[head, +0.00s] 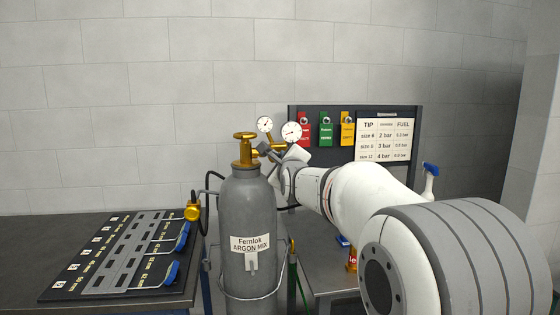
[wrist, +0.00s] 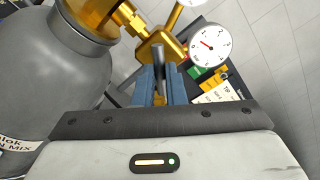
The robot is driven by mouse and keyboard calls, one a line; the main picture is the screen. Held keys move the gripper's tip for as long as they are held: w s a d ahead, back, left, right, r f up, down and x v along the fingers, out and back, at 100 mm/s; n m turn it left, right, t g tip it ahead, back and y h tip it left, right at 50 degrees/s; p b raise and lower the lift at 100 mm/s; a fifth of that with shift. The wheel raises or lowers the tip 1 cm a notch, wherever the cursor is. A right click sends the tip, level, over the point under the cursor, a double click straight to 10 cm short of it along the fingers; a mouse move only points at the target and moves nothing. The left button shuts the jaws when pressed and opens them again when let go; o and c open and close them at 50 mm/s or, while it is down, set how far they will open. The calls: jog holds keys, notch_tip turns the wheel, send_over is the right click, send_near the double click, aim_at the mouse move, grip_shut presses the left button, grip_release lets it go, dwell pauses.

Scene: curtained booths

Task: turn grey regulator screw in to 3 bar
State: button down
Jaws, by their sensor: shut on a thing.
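The grey cylinder (head: 246,205), labelled Fernlok ARGON MIX, stands upright with a brass valve handwheel on top. It also fills the left of the wrist view (wrist: 50,75). A brass regulator (wrist: 165,45) with two round white gauges is mounted at its neck. The nearer gauge (wrist: 210,45) has a red needle, but its scale is too small to read; it also shows in the head view (head: 291,132). The grey regulator screw (wrist: 157,60) sticks out between the blue fingers of my gripper (wrist: 160,80), which is shut on it. In the head view my arm partly hides the grip.
A dark board (head: 345,107) behind holds red, green and yellow tags and a chart pairing size 9 with 3 bar. A bench (head: 30,235) at left carries a rack of blue-handled tools. A spray bottle (head: 430,180) stands at right.

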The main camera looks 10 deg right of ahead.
jog(key=shift+f+m+b, duration=0.1)
jog(key=shift+m+b, duration=1.65)
jog(key=shift+m, duration=0.05)
jog(key=m+b, duration=0.3)
jog(key=b, duration=0.1)
jog(key=shift+m, duration=0.3)
